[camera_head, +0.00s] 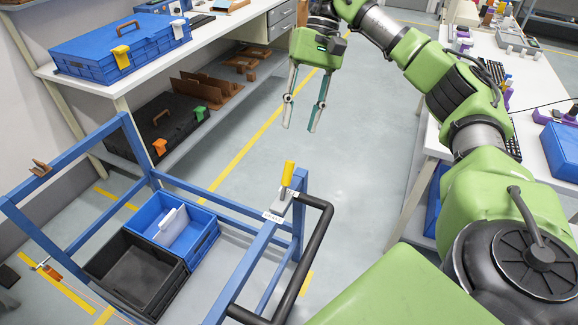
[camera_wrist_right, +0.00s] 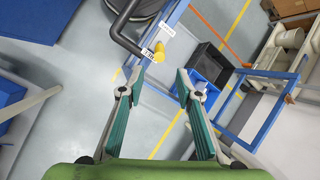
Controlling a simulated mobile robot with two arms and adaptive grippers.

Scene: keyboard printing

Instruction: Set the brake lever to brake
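The brake lever has a yellow handle (camera_head: 288,173) and stands nearly upright on a grey mount with a white label (camera_head: 272,217), at the corner of a blue cart frame (camera_head: 262,245). My right gripper (camera_head: 300,117) is open and empty, above and beyond the lever in the head view, with its fingers pointing down. In the right wrist view the yellow handle (camera_wrist_right: 158,50) lies ahead of the open fingertips (camera_wrist_right: 155,80), apart from them. My left gripper is not seen in either view.
A black push bar (camera_head: 318,235) curves beside the lever. The cart holds a blue crate (camera_head: 203,236) and a black crate (camera_head: 140,272). A white bench with a blue case (camera_head: 100,52) stands at the left, another table at the right. The floor between is clear.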

